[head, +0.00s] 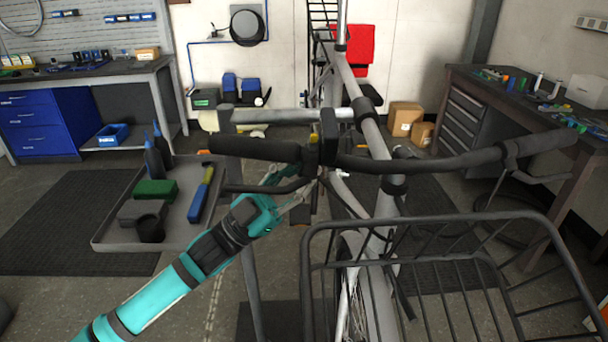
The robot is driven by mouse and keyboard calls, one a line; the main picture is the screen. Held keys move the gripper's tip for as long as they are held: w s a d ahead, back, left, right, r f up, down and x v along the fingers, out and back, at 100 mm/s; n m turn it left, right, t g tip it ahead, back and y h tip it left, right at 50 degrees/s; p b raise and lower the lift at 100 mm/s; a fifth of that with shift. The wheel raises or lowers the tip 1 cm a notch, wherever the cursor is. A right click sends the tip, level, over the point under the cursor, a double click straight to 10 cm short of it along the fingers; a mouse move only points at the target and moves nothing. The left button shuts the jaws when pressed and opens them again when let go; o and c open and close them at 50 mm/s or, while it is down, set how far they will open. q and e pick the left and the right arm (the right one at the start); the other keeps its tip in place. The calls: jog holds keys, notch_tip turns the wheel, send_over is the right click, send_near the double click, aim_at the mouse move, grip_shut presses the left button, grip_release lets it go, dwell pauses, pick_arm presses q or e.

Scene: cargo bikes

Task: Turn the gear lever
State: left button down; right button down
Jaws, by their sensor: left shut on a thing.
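The bike's handlebar (450,160) runs across the middle of the head view, with a black grip (250,147) at its left end. A dark brake lever (262,187) hangs below that grip. My left gripper (302,181) reaches up from the lower left, under the handlebar. Its fingers are shut on the small dark gear lever (312,160) just inside the grip. The fingertips and most of the lever are partly hidden by the brake lever and handlebar parts. My right gripper is out of view.
A black wire basket (430,222) fills the lower right in front of the bike. A grey tool tray (105,228) with bottles, a brush and blocks stands left of the handlebar. Workbenches stand at the left (120,70) and right (480,88).

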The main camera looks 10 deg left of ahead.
pick_arm(q)
jog(key=shift+d+f, duration=0.1)
jog(key=shift+f, duration=0.15)
jog(key=c, duration=1.3)
grip_release()
jog(key=shift+s+r, duration=0.1)
jog(key=shift+r, duration=0.05)
jog(key=shift+c, duration=0.2)
jog(key=v, duration=1.2)
